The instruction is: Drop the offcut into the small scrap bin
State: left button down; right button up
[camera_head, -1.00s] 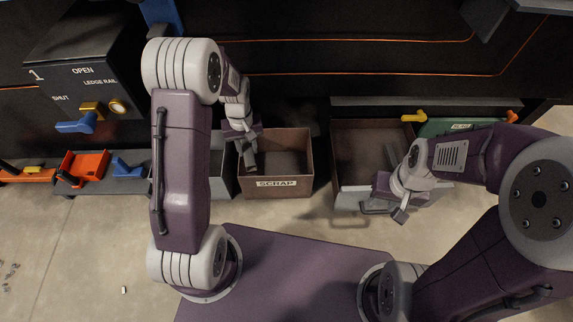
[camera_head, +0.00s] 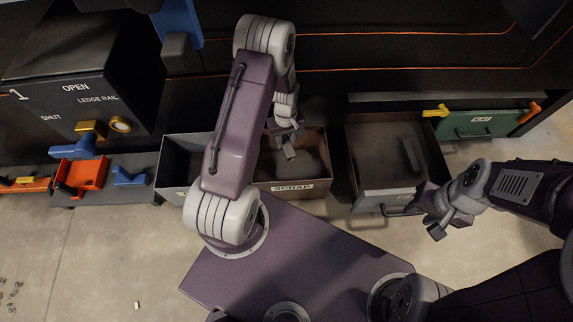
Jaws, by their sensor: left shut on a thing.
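The scrap bin (camera_head: 318,165) is an open brown box labelled SCRAP, in the middle of the head view. My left gripper (camera_head: 287,147) is over the bin's opening, pointing down, shut on a small grey piece that looks like the offcut. The piece can hardly be told apart from the fingers, and its height above the bin floor is unclear. My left arm hides the bin's left part. My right gripper (camera_head: 440,222) is beside the front right corner of the open drawer (camera_head: 372,185); its finger opening is not clear.
A grey open bin (camera_head: 172,160) stands left of the scrap bin, partly behind my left arm. A dark block (camera_head: 410,157) lies in the drawer. A green drawer front (camera_head: 485,124) is at right. Red tray (camera_head: 88,172) and blue lever (camera_head: 78,145) are at left.

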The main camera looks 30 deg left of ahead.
pick_arm(q)
jog(key=shift+f+b, duration=0.25)
jog(key=shift+b, duration=0.1)
notch_tip(320, 180, down, 5)
jog(key=b, duration=0.5)
jog(key=shift+f+b, duration=0.15)
jog(key=shift+b, duration=0.25)
jog(key=c, duration=1)
grip_release()
jog(key=shift+s, duration=0.1)
jog(key=shift+o, duration=0.2)
notch_tip(320, 180, up, 9)
jog(key=p, duration=0.7)
jog(key=shift+r, duration=0.2)
jog(key=shift+f, duration=0.15)
